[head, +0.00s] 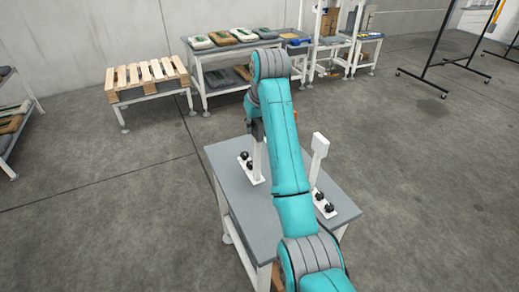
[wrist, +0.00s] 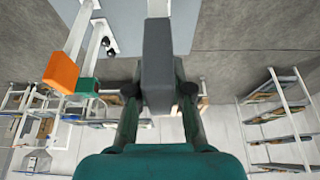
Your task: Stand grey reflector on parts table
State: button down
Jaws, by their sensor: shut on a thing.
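In the wrist view, which looks upside down, my gripper (wrist: 159,92) is shut on the grey reflector (wrist: 158,65), a grey block on a white post. Its foot is out of that frame, so I cannot tell whether it touches the table. An orange reflector (wrist: 61,73) and a green reflector (wrist: 87,86) on white posts stand to the left. The parts table (head: 228,183) is grey-topped with white legs.
A wooden pallet (head: 145,74) lies on a low stand at the back left. A bench with several bags (head: 236,36) and a shelf (head: 10,125) stand farther off. A dark wheeled frame (head: 437,67) is at the back right. Floor around the table is clear.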

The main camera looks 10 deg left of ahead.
aim_at(254, 143)
jog(key=shift+f, duration=3.35)
jog(key=c, duration=1.1)
grip_release()
jog(key=shift+f, duration=0.15)
jog(key=shift+o, duration=0.2)
